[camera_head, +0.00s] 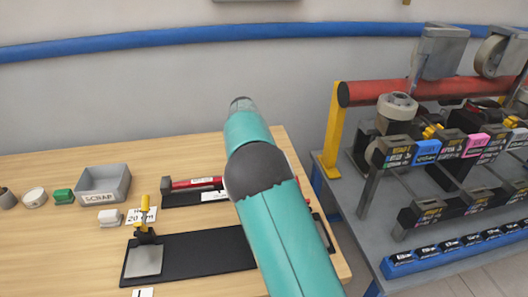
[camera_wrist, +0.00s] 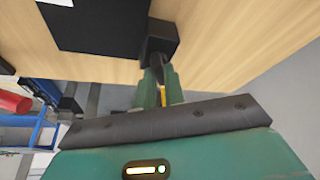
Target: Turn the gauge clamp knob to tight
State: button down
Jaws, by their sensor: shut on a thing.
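In the wrist view my gripper (camera_wrist: 157,78) points at a black block (camera_wrist: 160,38) at the table edge. Its green fingers are shut on a small dark part on the block's near side, which looks like the gauge clamp knob (camera_wrist: 156,66). The fingers hide most of the knob, so its turn angle and any marking cannot be read. In the head view my teal arm covers the gripper and the knob. A red bar-like tool on a black base (camera_head: 195,184) shows just left of my arm.
A black board (camera_head: 200,252) with a yellow-handled clamp (camera_head: 145,217) lies on the wooden table (camera_head: 60,240). A grey scrap bin (camera_head: 104,183) stands at the left. A grey bench (camera_head: 350,205) with a red pipe (camera_head: 380,90) and several dark units stands right, across a gap.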

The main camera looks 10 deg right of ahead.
dwell(0.5)
jog(key=c, duration=1.5)
grip_release()
jog(key=v, duration=1.3)
jog(key=shift+a+r, duration=0.15)
jog(key=shift+r, duration=0.25)
